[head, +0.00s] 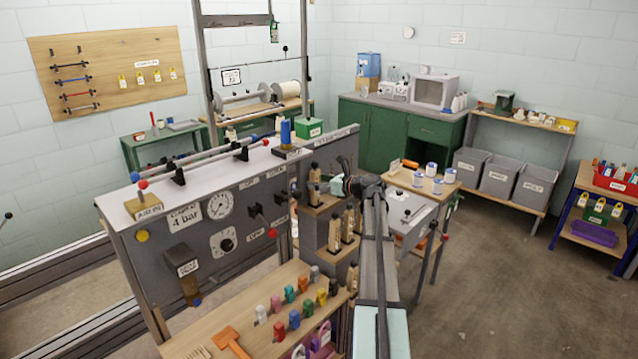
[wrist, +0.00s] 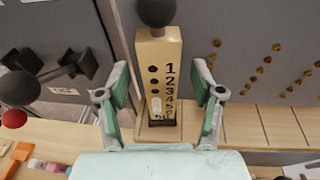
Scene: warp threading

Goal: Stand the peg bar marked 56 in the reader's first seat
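A wooden peg bar (wrist: 157,75) with a black ball knob on top stands upright in the wrist view, its foot at a dark base. Its face carries a column of numbers from 1 down, with dark holes at the upper numbers and white pegs near 5 and 6. My gripper (wrist: 160,88) is open, one green-padded finger on each side of the bar, with gaps showing. In the head view my gripper (head: 340,185) is over the stepped wooden shelves, where several similar bars (head: 334,234) stand. I cannot tell which seat is the reader's first.
A wooden ledge (wrist: 235,125) with seams runs right of the bar, below a grey panel (wrist: 270,50) with brass-coloured holes. Black knobbed levers (wrist: 75,65) stick out at left. Coloured pegs (head: 293,318) stand on the lower bench. The grey valve cabinet (head: 240,205) is close on the left.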

